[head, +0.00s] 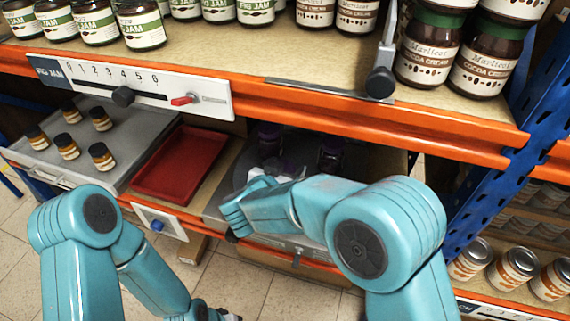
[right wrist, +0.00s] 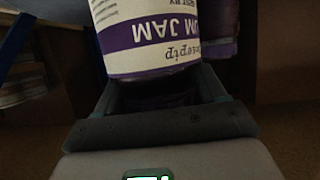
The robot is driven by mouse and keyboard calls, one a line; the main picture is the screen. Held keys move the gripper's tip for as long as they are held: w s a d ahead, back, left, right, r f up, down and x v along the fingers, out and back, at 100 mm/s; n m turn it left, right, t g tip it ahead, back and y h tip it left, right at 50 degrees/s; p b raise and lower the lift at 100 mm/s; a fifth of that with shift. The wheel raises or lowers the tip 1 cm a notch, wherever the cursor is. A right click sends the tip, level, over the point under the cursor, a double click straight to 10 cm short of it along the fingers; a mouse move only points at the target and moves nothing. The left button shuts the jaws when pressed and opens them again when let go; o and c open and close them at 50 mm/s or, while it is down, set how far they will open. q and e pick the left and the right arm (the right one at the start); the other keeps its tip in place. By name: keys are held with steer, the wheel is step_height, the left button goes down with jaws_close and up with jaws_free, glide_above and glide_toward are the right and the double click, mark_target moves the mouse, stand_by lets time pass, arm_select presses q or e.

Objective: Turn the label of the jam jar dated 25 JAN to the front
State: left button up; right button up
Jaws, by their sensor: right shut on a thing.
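A jam jar (right wrist: 150,35) with a white and purple label stands between the fingers of my right gripper (right wrist: 162,92) in the right wrist view. Its label shows "UM JAM" and "BEST BY" upside down; no date is readable. My right gripper is shut on this jar. In the head view my right arm reaches into the lower shelf bay and mostly hides its gripper and the held jar. Two dark purple-lidded jars (head: 268,134) and (head: 332,150) stand behind it. My left gripper (head: 218,314) is at the bottom edge, too cut off to judge.
Fig jam jars (head: 140,24) and cocoa cream jars (head: 428,48) stand on the upper shelf (head: 300,72). Below are a red tray (head: 182,163) and a grey tray (head: 135,148) with several small jars. A blue post (head: 500,170) bounds the right side.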

steer(key=shift+f+b, duration=1.05)
steer(key=shift+b, duration=0.1)
steer(key=shift+r+n+t+y, duration=0.15)
steer(key=shift+n+t+y, duration=0.15)
steer(key=shift+n+y, duration=0.6)
steer(key=shift+y, duration=0.1)
steer(key=shift+a, duration=0.15)
steer(key=shift+f, duration=0.3)
steer(key=o, duration=1.7)
steer(key=shift+o, duration=0.7)
steer(key=shift+f, duration=0.15)
steer(key=shift+p, duration=0.3)
